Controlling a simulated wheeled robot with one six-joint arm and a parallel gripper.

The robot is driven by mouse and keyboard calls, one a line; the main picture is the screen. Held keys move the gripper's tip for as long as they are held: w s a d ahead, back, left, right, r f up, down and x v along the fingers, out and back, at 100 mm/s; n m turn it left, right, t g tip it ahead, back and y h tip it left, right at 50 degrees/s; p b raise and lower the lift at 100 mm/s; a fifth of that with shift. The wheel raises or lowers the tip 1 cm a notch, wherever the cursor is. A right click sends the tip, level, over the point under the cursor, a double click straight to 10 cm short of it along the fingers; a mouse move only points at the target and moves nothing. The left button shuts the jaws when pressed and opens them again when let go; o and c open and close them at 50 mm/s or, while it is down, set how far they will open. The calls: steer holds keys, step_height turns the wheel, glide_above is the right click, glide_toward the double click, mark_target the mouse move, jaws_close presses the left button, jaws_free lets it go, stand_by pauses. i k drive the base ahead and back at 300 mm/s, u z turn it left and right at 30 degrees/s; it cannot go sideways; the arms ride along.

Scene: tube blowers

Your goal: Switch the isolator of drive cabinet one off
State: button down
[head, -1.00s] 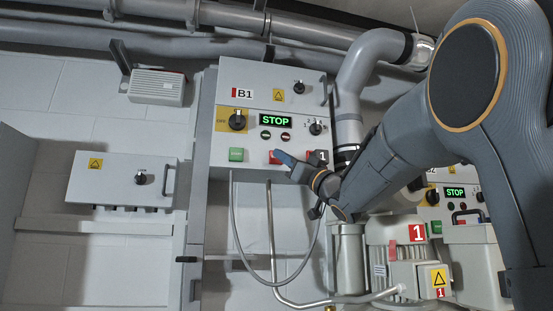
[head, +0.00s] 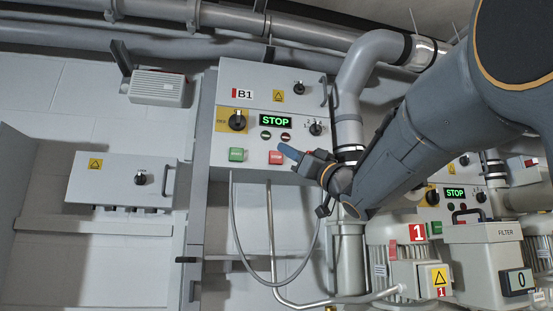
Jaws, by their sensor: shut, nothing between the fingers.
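Drive cabinet one, the grey box labelled B1 (head: 262,95), hangs on the wall left of my arm. A black rotary knob on a yellow plate, which looks like its isolator (head: 238,121), sits at the left of its front. The plate carries a small word at its left that seems to read OFF; the knob's exact angle is too small to tell. The cabinet's display (head: 275,121) reads STOP in green. My gripper (head: 288,152) is shut and empty, by the lower right of the cabinet front, right of the red button and well below and right of the isolator.
The cabinet also has a green button (head: 236,154), a red button (head: 275,157), a selector (head: 316,128) and an upper knob (head: 299,88). A second cabinet with a STOP display (head: 454,193) is partly behind my arm. A grey pipe (head: 350,95) rises beside B1.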

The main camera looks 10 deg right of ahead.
mark_target(237, 122)
steer(key=k, duration=1)
